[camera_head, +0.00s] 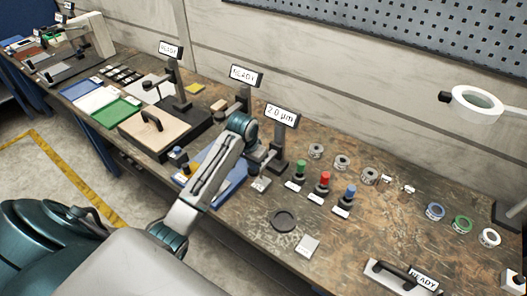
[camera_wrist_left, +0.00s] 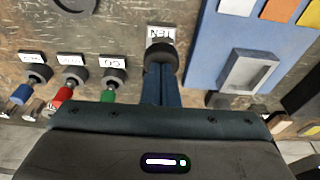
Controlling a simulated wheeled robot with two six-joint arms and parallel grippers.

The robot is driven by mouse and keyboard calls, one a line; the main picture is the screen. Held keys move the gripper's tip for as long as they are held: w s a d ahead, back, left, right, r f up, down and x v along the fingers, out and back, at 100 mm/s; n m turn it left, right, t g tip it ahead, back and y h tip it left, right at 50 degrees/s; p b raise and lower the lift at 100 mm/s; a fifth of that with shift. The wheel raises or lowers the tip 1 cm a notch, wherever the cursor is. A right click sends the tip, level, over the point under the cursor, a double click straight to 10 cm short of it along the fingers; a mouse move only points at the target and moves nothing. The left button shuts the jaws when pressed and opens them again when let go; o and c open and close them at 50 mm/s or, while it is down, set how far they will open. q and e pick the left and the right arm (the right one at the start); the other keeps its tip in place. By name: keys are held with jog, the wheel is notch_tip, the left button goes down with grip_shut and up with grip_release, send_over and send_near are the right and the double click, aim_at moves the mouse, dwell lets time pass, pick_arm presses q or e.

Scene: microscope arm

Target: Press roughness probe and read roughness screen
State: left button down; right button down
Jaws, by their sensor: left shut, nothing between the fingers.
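In the head view the left arm reaches over the bench, and the labelled probe base (camera_head: 260,184) shows beside the gripper. The roughness screen (camera_head: 281,116) stands on a dark post just behind and reads "2.0 µm". My right gripper is not in view.
Green, red (camera_head: 324,179) and blue knobs with labels stand right of the probe. A blue tray (camera_head: 232,186) lies left of it, partly under my arm. Another screen (camera_head: 246,76) reads "READY". Metal rings and a dark disc (camera_head: 284,220) lie to the right.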

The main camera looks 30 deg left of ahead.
pick_arm(q)
jog(key=shift+w+r+p, duration=0.1)
jog(key=shift+r+p, duration=0.5)
jog(key=shift+r, duration=2.45)
jog(key=shift+a, duration=0.1)
